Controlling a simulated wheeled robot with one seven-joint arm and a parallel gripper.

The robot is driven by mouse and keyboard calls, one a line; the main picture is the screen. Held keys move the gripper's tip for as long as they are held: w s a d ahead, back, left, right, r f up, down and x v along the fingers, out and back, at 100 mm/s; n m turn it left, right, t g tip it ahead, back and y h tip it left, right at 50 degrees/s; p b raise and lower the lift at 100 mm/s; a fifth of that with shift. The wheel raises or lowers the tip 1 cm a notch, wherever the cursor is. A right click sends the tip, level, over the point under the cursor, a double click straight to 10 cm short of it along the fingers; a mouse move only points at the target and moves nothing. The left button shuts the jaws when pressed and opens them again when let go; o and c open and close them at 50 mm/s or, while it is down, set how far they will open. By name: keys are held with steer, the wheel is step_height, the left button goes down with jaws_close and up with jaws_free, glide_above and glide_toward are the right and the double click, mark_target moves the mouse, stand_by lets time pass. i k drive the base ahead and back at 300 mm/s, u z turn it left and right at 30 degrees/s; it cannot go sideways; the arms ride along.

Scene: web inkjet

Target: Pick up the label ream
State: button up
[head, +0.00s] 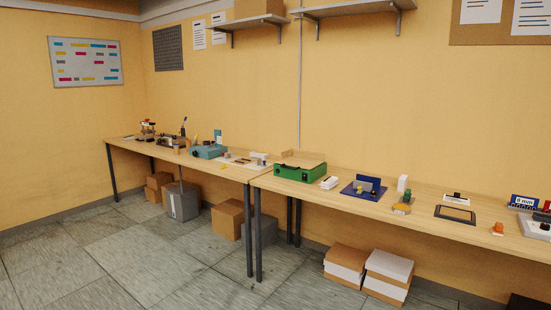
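I cannot tell for sure which thing is the label ream. A small white block with a dark edge (330,182) lies flat on the right-hand table, between a green case and a blue stand. An upright white box (402,183) stands farther right on the same table. White-and-brown stacks, one on the left (346,264) and one on the right (388,275), sit on the floor under this table. My gripper is not in view.
Two wooden tables, one on the left (233,172) and one on the right (345,197), run along the wall. The green case (299,172) and blue stand (366,188) flank the white block. Boxes and a grey bin (183,203) stand underneath. The tiled floor in front is clear.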

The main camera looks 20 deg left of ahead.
mark_target(264, 156)
steer(key=u, duration=0.25)
steer(key=i, duration=0.45)
steer(key=u, duration=1.05)
steer(key=i, duration=1.65)
steer(key=u, duration=0.6)
steer(key=i, duration=3.25)
steer(key=z, duration=1.35)
steer(key=i, duration=1.15)
steer(key=z, duration=1.1)
steer(key=i, duration=0.25)
steer(key=z, duration=0.1)
